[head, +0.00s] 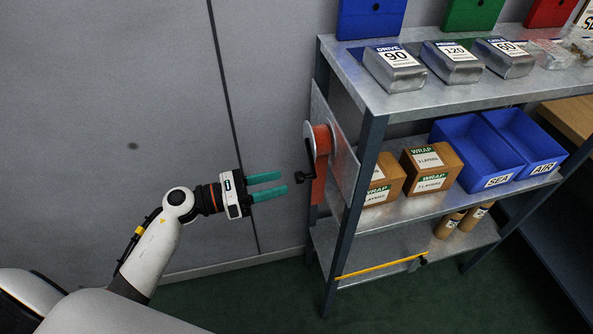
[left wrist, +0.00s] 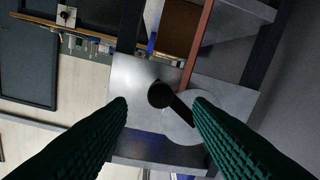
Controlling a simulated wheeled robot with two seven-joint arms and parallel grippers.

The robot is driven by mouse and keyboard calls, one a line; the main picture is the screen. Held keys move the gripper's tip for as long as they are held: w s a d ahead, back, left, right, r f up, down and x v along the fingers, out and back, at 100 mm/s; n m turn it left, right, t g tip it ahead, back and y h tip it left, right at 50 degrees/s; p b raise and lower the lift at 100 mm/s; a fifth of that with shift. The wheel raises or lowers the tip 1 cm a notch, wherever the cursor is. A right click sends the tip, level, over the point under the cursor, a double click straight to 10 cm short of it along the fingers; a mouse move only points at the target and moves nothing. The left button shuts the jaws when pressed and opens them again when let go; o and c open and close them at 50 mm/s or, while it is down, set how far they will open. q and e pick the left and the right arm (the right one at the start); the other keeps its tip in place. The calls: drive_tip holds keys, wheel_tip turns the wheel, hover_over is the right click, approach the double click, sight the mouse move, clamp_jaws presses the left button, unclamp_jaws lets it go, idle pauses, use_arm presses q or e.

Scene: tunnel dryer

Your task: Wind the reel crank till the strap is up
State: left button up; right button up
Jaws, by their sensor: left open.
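The reel (head: 323,140) with its orange-red strap (head: 319,182) is mounted on a metal plate (head: 341,150) at the left end of the shelf rack. The strap hangs down below the reel. The black crank (head: 304,176) sticks out to the left, toward my gripper. My left gripper (head: 286,183) is open and empty, just left of the crank and apart from it. In the left wrist view the round crank knob (left wrist: 160,95) and its dark arm lie ahead between the green fingers, in front of the pale reel disc (left wrist: 185,125). My right gripper is not in view.
The rack (head: 374,130) holds metal blocks with number labels, cardboard WRAP boxes (head: 430,168), blue bins (head: 475,150) and brown rolls (head: 449,224). A yellow rod (head: 380,269) runs along the lower shelf. The grey wall stands behind my arm. The green floor is clear.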

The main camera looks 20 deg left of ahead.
sight(296, 178)
use_arm(q)
drive_tip(key=p+x, duration=0.1)
drive_tip(key=x, duration=0.5)
drive_tip(key=shift+a, duration=0.1)
drive_tip(key=shift+c, duration=0.6)
clamp_jaws()
